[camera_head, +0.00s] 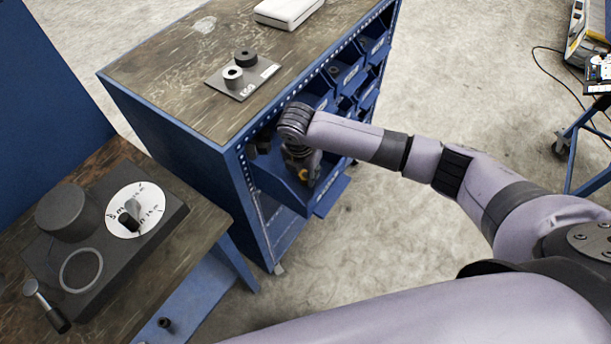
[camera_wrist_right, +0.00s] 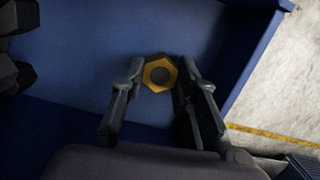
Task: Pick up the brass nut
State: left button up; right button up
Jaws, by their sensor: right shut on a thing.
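The brass nut (camera_wrist_right: 149,78) is a yellow hexagonal ring with a dark centre. In the right wrist view it sits between the fingertips of my right gripper (camera_wrist_right: 158,85), which is shut on it. Blue bin surface lies behind and below the nut; I cannot tell whether the nut touches it. In the head view my right gripper (camera_head: 308,178) reaches down into an open blue bin (camera_head: 278,187) at the front of the cabinet, and a small yellow bit of the nut (camera_head: 303,174) shows by the fingertips. My left gripper is not in view.
Dark parts (camera_wrist_right: 18,75) lie at the left of the bin. The bin walls stand close around my right gripper. More blue bins (camera_head: 345,75) line the cabinet (camera_head: 165,85). On its top are a grey plate (camera_head: 240,90) with cylinders and a white case (camera_head: 287,10). A workbench stands at left.

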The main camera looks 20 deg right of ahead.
grip_shut()
jog(key=shift+r, duration=0.15)
